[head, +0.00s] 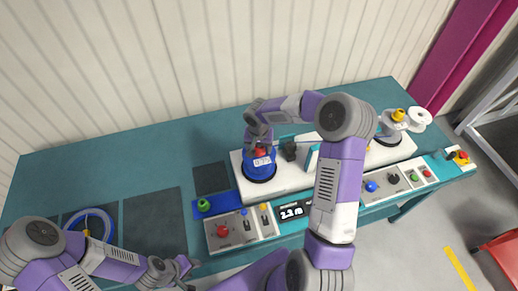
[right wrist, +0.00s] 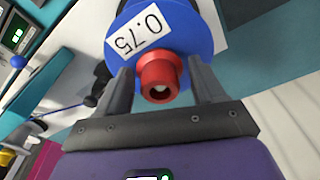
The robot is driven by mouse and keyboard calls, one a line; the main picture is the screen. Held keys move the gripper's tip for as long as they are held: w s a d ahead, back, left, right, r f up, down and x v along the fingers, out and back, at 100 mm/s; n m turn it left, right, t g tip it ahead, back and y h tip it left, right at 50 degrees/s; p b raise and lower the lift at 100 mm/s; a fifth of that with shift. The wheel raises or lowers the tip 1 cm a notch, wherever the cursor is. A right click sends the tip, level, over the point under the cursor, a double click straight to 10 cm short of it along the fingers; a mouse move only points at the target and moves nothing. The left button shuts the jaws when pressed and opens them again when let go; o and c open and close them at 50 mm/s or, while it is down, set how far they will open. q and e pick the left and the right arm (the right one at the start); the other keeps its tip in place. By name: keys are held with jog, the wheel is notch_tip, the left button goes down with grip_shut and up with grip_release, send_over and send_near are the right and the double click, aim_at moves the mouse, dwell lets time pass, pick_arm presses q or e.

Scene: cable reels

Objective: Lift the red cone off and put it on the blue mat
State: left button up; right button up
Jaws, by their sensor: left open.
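The red cone (head: 260,152) sits on top of the blue reel (head: 260,171), which stands on the white base on the bench. In the right wrist view, the red cone (right wrist: 158,75) is between the fingertips of my right gripper (right wrist: 158,82), in front of the blue reel face (right wrist: 185,30) with its 0.75 label. The fingers look open, with a gap on each side of the cone. In the head view, my right gripper (head: 260,143) is at the cone. The blue mat (head: 224,209) lies left of the reel. My left gripper (head: 186,270) is open and empty near the bench's front edge.
A small green piece (head: 204,205) sits on the blue mat. A control panel (head: 240,227) with knobs lies in front of the reel. White reels with a yellow cone (head: 398,115) stand right. A blue ring-shaped coil (head: 90,222) lies left. Dark mats (head: 153,215) are bare.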

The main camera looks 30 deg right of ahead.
jog(key=c, duration=0.8)
jog(key=shift+r, duration=0.1)
notch_tip(320, 180, up, 10)
jog(key=shift+f, duration=0.1)
jog(key=o, duration=0.4)
jog(key=shift+b, duration=0.35)
jog(key=c, duration=0.4)
